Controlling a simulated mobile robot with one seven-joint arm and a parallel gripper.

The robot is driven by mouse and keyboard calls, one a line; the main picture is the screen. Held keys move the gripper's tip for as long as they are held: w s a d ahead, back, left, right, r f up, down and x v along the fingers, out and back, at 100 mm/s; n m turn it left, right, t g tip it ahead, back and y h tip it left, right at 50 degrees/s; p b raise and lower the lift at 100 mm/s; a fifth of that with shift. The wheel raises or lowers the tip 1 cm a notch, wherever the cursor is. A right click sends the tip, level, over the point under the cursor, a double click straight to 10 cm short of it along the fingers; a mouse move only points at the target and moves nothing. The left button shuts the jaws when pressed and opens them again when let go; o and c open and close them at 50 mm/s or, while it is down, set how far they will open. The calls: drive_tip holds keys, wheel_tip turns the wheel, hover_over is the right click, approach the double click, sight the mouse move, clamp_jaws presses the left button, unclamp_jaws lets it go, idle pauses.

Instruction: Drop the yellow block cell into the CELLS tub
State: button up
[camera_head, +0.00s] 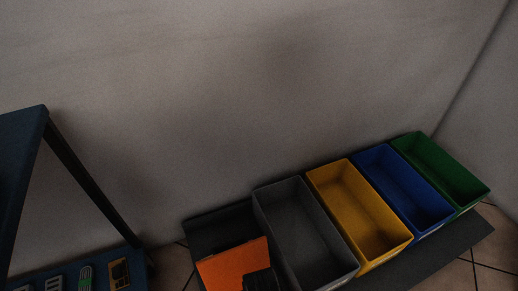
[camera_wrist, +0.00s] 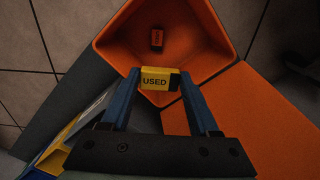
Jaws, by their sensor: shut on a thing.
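In the wrist view, my gripper (camera_wrist: 159,82) is shut on a yellow block cell (camera_wrist: 155,79) with a black end and the word USED on it. The block is between the two blue fingertips, over an open orange tub (camera_wrist: 111,45). It hides part of the tub's near side. A small dark block with a red label (camera_wrist: 157,38) lies on the tub floor. I see no CELLS label on the tub. In the head view, neither the gripper nor the yellow block can be made out; an orange surface (camera_head: 232,266) shows at the bottom.
In the head view, a grey tub (camera_head: 300,225), a yellow tub (camera_head: 355,210), a blue tub (camera_head: 400,185) and a green tub (camera_head: 440,165) stand in a row on a dark mat (camera_head: 440,251) by the wall. A dark rack (camera_head: 70,160) with several small items stands at left.

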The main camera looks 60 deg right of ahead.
wheel_tip(320, 180, down, 5)
drive_tip(key=b, duration=0.5)
drive_tip(key=o, duration=1.4)
wheel_tip(320, 180, up, 13)
drive_tip(key=p, duration=0.8)
